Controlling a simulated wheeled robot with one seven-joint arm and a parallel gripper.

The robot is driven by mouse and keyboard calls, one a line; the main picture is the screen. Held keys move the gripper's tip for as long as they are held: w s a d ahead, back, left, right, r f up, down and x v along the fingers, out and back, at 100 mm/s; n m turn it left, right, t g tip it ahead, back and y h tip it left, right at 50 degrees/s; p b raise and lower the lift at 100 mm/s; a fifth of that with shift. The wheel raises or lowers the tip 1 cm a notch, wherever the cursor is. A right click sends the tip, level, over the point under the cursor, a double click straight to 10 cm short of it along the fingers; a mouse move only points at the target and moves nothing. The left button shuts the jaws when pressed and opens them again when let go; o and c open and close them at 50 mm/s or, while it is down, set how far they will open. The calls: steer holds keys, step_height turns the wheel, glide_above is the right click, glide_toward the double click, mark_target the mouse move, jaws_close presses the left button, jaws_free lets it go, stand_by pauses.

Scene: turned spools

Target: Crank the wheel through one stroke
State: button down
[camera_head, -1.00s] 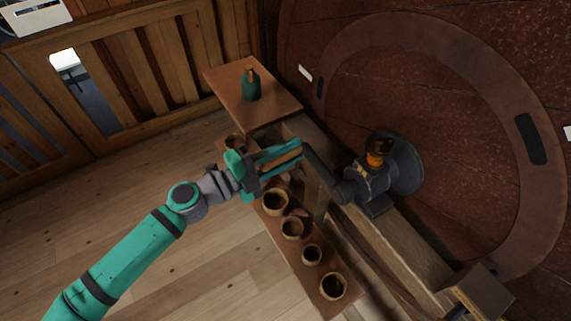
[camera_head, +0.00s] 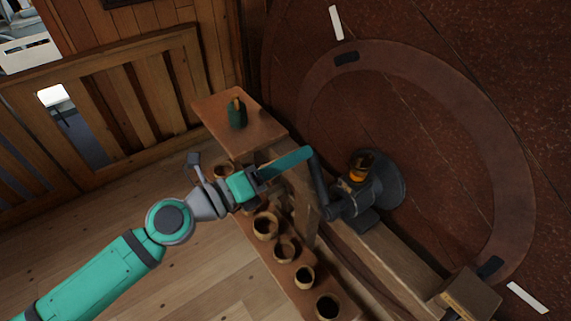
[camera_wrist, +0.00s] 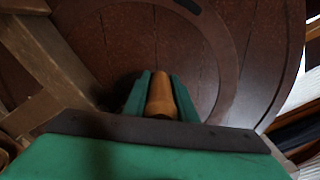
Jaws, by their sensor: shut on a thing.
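The large red-brown wheel (camera_head: 435,135) fills the right of the head view, with a paler ring carrying dark patches. A dark metal crank arm (camera_head: 318,183) stands nearly upright beside the dark housing (camera_head: 352,203) in front of the wheel. My gripper (camera_head: 300,157) is at the crank arm's upper end. In the wrist view my green fingers are shut on the tan wooden crank handle (camera_wrist: 160,95), one on each side of it. In the head view my fingers hide the handle.
A wooden shelf with several small round pots (camera_head: 265,226) runs below my gripper. A small table (camera_head: 220,110) behind holds a dark green bottle-like object (camera_head: 237,114). A wooden beam (camera_head: 400,253) lies below the housing. The floor at lower left is clear.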

steer(key=shift+s+d+r+m, duration=0.2)
steer(key=shift+s+d+m, duration=0.15)
steer(key=shift+s+m, duration=0.15)
steer(key=shift+s+d+r+m, duration=0.2)
steer(key=shift+s+d+m, duration=0.15)
steer(key=shift+m, duration=0.15)
steer(key=c, duration=1.5)
jaws_free()
steer(key=shift+a, duration=0.2)
steer(key=v, duration=1)
steer(key=shift+s+a, duration=0.2)
steer(key=shift+s, duration=0.1)
